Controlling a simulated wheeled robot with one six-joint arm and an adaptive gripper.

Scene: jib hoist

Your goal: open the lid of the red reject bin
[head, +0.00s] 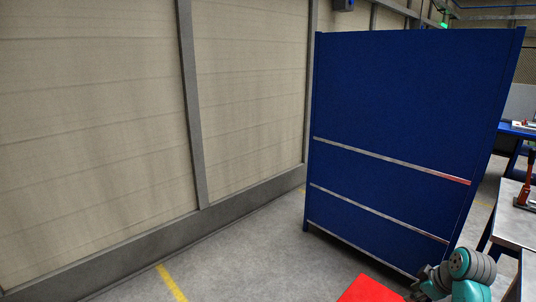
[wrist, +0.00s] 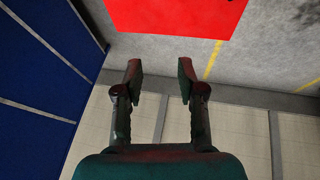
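The red reject bin shows only in part. In the head view a corner of its flat red top (head: 369,290) shows at the bottom edge, left of my arm. In the wrist view its plain red surface (wrist: 175,17) fills the top middle and is cut off by the frame edge. It looks closed, but a handle or hinge cannot be made out. My gripper (wrist: 159,70) is open and empty, its two fingers apart and pointing toward the red surface. The fingertips appear short of it, with no contact visible.
A tall blue cabinet (head: 400,95) with metal strips stands behind the bin; blue panelling (wrist: 40,75) is at left in the wrist view. A beige wall (head: 90,120) runs along the left. Workbenches (head: 515,215) stand at right. The grey floor (head: 240,260) at left is clear.

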